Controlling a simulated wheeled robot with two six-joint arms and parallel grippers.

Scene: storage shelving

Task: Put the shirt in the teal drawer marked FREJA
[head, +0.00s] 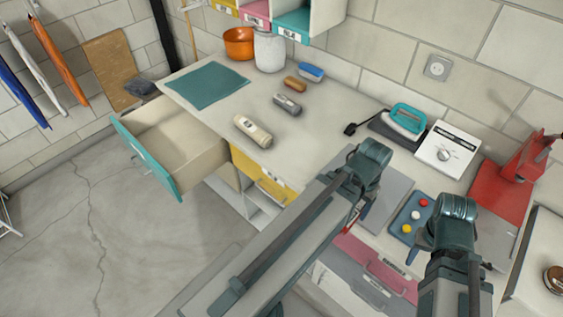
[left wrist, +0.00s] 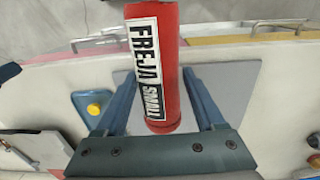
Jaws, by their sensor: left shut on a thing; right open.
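The shirt is a red roll (left wrist: 167,70) with a white and black label reading FREJA SMALL. In the left wrist view my left gripper (left wrist: 157,88) is shut on it, a finger on each side. In the head view my arm hides most of it; only a bit of red shows. The teal drawer (head: 148,160) stands pulled open at the bench's left end and looks empty inside. The writing on its front is too small to read. The held roll is well to the right of it. My right gripper (head: 413,254) is open at the right, low over the bench front.
A teal mat (head: 207,85), a beige roll (head: 253,131), a grey roll (head: 288,103), an orange pot (head: 239,43) and a white jar (head: 269,51) stand on the bench. A yellow drawer (head: 262,177) is right of the teal one. An iron (head: 405,119) and red press (head: 505,180) stand right.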

